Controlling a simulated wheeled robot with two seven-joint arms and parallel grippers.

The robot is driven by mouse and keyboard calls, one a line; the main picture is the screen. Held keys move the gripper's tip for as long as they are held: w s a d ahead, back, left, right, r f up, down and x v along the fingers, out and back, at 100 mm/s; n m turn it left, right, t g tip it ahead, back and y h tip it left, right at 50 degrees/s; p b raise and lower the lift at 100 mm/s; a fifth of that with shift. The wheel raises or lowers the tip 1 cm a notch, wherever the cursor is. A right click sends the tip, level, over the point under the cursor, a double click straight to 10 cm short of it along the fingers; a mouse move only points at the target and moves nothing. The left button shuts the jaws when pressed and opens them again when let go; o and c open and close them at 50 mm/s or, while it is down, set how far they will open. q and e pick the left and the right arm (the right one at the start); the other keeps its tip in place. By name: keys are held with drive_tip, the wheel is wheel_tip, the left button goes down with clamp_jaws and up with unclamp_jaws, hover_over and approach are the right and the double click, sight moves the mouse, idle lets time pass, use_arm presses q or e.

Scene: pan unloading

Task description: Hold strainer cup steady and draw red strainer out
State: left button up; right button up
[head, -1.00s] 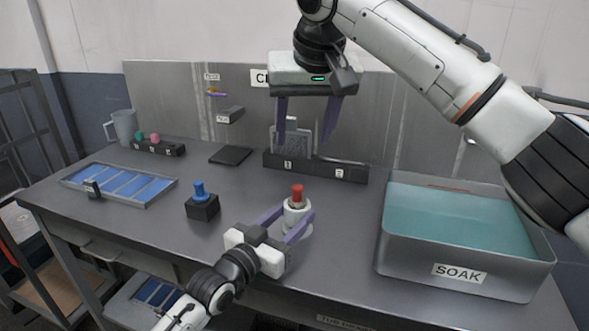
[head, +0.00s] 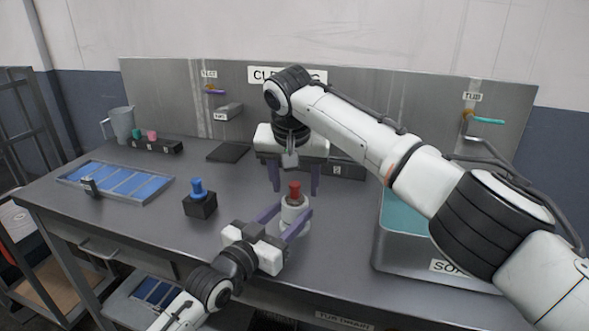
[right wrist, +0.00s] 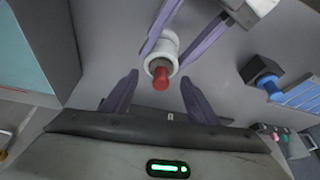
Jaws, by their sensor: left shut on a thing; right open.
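The white strainer cup (head: 294,211) stands upright on the grey bench, with the red strainer (head: 295,190) sticking up out of its top. My left gripper (head: 296,216) is shut around the cup, one purple finger on each side. My right gripper (head: 295,188) points down, open and empty, with its fingers at about the height of the red strainer. The right wrist view shows the cup (right wrist: 160,50) and the red strainer (right wrist: 161,79) just ahead of the open right fingers (right wrist: 157,88). The right fingers appear apart from the strainer.
A blue-topped plug in a black block (head: 201,206) stands left of the cup. The SOAK tub (head: 385,250) is at the right, partly hidden by my right arm. A blue tray (head: 150,196), a jug (head: 122,124) and a dark pad (head: 229,152) lie farther left.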

drive_tip(key=shift+w+f, duration=0.25)
drive_tip(key=shift+f, duration=0.4)
drive_tip(key=c, duration=1.2)
drive_tip(key=shift+r, duration=0.1)
drive_tip(key=shift+r, duration=0.65)
drive_tip(key=shift+r, duration=2.85)
use_arm(q)
drive_tip(key=o, duration=1.2)
